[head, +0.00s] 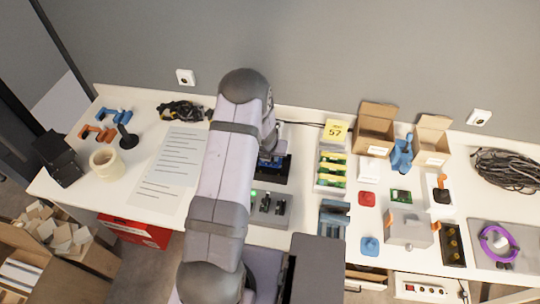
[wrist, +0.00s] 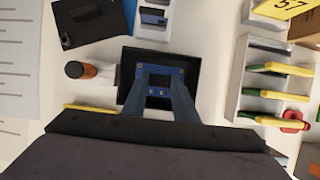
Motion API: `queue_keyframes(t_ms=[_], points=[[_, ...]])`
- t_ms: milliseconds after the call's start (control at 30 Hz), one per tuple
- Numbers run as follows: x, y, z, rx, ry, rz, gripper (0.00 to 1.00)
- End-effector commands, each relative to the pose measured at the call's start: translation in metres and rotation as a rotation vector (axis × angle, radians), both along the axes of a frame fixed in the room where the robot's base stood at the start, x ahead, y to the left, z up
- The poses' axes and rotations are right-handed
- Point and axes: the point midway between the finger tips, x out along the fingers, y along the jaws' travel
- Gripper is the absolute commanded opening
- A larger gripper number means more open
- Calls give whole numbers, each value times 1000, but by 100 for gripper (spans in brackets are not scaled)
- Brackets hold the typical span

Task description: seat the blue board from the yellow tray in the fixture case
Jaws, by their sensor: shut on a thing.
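My gripper (wrist: 158,78) points down over a black, flat, open-looking case (wrist: 126,72), which also shows in the head view (head: 274,176). The jaws are shut on a small blue board (wrist: 158,92) with light spots, between the two grey-blue fingers. In the head view blue (head: 268,161) shows just under the gripper, at the black case. I cannot tell whether the board touches the case or hangs above it. A yellow strip (wrist: 88,107) shows left of the gripper, mostly hidden by my wrist; I cannot tell whether it is the yellow tray.
A white rack (head: 317,187) with several green-and-yellow boards stands right of the case, near a yellow "57" sign (head: 336,131). A grey block (head: 255,207) with black levers and a green light sits in front. An orange-and-black cylinder (wrist: 88,71) lies to the left. Open cartons (head: 375,138) stand back right.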

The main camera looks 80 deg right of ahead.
Motion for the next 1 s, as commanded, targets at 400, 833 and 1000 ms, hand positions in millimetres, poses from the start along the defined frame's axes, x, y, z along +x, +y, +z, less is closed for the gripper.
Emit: queue_keyframes(t_ms=[400, 833, 1000], points=[[0, 0, -13, 0, 0, 0, 1], [0, 0, -24, 0, 0, 0, 1], [0, 0, -29, 0, 0, 0, 1]])
